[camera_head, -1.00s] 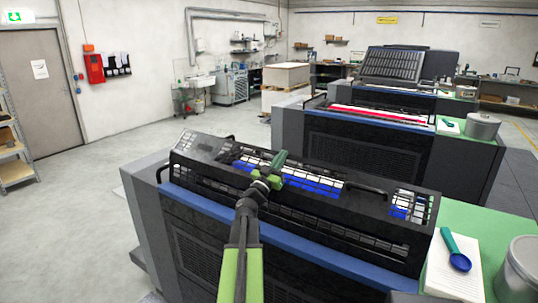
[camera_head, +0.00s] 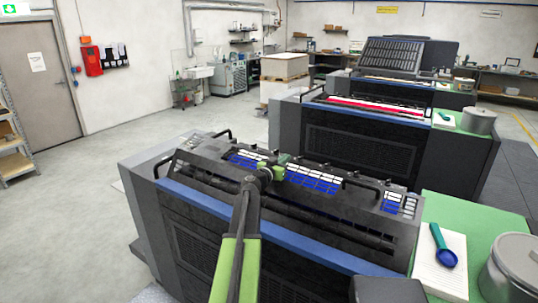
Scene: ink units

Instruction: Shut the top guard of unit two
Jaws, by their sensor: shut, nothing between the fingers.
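The nearest ink unit (camera_head: 330,240) fills the middle foreground. Its dark top guard (camera_head: 330,202), with barred windows and two handles, lies low over blue ink that shows through the bars. Whether it is fully down is hard to tell. My gripper (camera_head: 283,163) is shut and empty at the middle of this guard, between its handles; contact is unclear, and my arm hides part of the guard. The middle unit (camera_head: 360,145) shows a red ink strip (camera_head: 370,108) uncovered. The far unit has a dark slatted guard (camera_head: 390,57) standing raised. No unit number is readable.
Another pail (camera_head: 478,120) stands by the middle unit. Open floor (camera_head: 70,220) lies to the left.

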